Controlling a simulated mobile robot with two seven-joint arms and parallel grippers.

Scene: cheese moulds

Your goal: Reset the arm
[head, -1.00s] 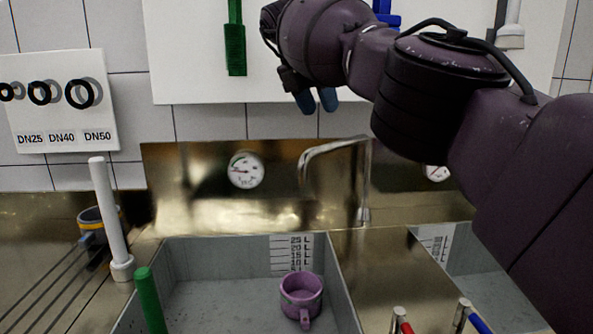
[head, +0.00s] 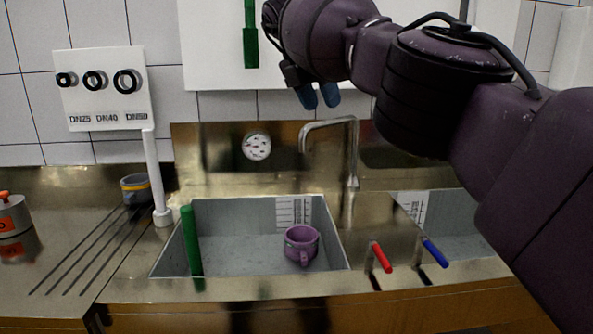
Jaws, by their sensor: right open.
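My right arm comes in from the right and fills the upper right of the head view. My right gripper (head: 318,96) shows two blue fingertips pointing down, in front of the wall below the white board. It is open and I see nothing between its fingers. It is well above the sink and apart from the tap. My left gripper is not in view.
A purple mug (head: 301,245) sits in the left sink basin (head: 230,255). A tap (head: 354,150) rises behind it. A green upright rod (head: 191,240), a white pipe (head: 155,180) and red (head: 381,257) and blue (head: 435,252) handles stand around the basins.

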